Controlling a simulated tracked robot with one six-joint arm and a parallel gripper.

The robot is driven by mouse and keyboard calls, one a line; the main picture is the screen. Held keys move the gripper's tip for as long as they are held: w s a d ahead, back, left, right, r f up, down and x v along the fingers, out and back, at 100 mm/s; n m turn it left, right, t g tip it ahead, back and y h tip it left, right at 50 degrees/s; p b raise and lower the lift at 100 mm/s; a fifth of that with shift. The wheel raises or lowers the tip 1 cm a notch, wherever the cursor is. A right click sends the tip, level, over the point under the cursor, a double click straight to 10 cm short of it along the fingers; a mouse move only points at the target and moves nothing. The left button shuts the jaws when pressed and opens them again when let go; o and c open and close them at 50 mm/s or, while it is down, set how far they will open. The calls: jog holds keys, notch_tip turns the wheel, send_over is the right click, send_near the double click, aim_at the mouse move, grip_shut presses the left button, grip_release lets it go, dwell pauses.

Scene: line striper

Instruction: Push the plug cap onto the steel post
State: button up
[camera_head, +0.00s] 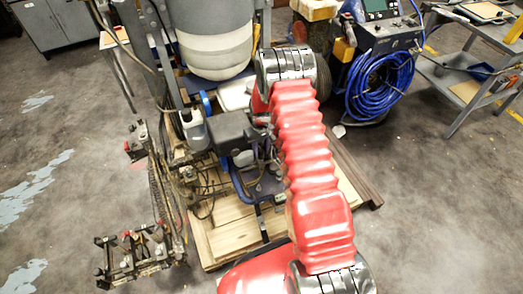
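My red ribbed arm with chrome joint bands crosses the middle of the picture and covers part of the line striper. The striper's dark engine (232,130) stands on a blue frame (262,185) just left of my arm. I cannot make out the plug cap or the steel post; they are too small to tell apart or are hidden by my arm. A little red shows behind the upper chrome joint, but the fingers of my gripper do not show.
The striper stands on a wooden pallet (230,232), with a pale rounded tank (215,50) at the back. A metal rack assembly (135,252) juts left. A blue hose coil (380,88) and a grey cart (470,75) stand back right. The concrete floor is clear at right.

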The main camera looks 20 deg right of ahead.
jog(key=c, duration=0.7)
jog(key=shift+r, duration=0.75)
dwell(0.5)
jog(key=shift+r, duration=1.9)
jog(key=shift+r, duration=0.1)
jog(key=shift+a+r, duration=0.1)
jog(key=shift+r, duration=0.15)
jog(key=s+a+r, duration=0.1)
jog(key=a+r, duration=0.3)
jog(key=r, duration=0.4)
jog(key=s+a+r, duration=0.2)
jog(key=a+r, duration=0.2)
jog(key=r, duration=0.4)
jog(key=s+a+r, duration=0.2)
jog(key=a+r, duration=0.2)
jog(key=r, duration=0.4)
